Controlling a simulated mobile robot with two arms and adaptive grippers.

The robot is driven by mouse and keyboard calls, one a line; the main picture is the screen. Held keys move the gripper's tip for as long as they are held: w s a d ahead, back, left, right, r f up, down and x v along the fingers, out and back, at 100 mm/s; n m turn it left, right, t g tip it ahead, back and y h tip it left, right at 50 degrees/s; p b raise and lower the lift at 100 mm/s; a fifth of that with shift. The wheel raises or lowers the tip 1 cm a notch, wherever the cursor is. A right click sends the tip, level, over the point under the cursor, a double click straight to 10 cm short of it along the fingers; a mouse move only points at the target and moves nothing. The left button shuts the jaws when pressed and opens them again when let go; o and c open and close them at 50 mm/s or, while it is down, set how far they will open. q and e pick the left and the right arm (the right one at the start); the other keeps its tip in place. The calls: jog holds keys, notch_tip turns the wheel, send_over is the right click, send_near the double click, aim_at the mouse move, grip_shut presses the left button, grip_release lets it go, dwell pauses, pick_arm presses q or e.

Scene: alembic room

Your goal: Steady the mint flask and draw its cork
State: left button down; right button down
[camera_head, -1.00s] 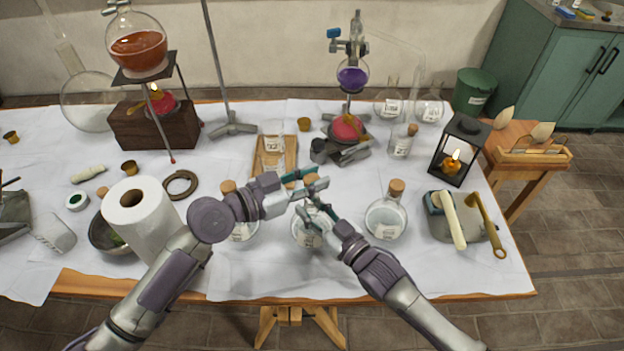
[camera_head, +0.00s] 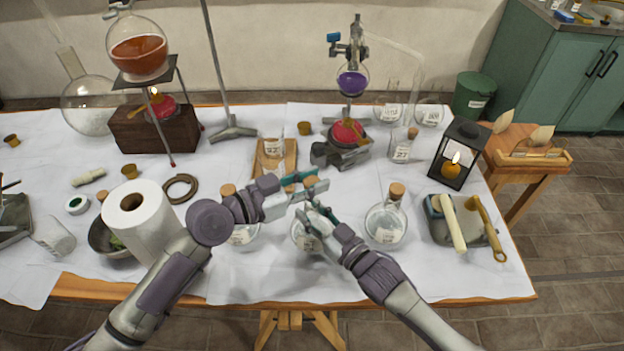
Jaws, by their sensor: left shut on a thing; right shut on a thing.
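A round clear flask (camera_head: 301,241) with a paper label stands at the front middle of the white-covered table, between two similar corked flasks. Its label is too small to read, so I cannot tell its name from it. My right gripper (camera_head: 311,211) is shut on the neck of this middle flask and hides much of its upper part. My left gripper (camera_head: 311,182) is just above, shut on the flask's cork (camera_head: 310,180), which is mostly hidden between the fingers. I cannot tell whether the cork is still seated in the neck.
A left corked flask (camera_head: 243,240) stands close under my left arm. A right corked flask (camera_head: 386,224) stands beside my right gripper. A paper roll (camera_head: 142,222), a lit lantern (camera_head: 455,160) and a tray with tools (camera_head: 465,222) stand farther out. Burner stands line the back.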

aim_at(312, 181)
jog(key=c, duration=0.7)
grip_release()
pick_arm(q)
jog(key=shift+r, duration=0.2)
jog(key=shift+r+p, duration=1.55)
jog(key=shift+r, duration=0.3)
pick_arm(e)
jog(key=r+v, duration=0.3)
jog(key=v, duration=0.9)
jog(key=shift+f, duration=0.1)
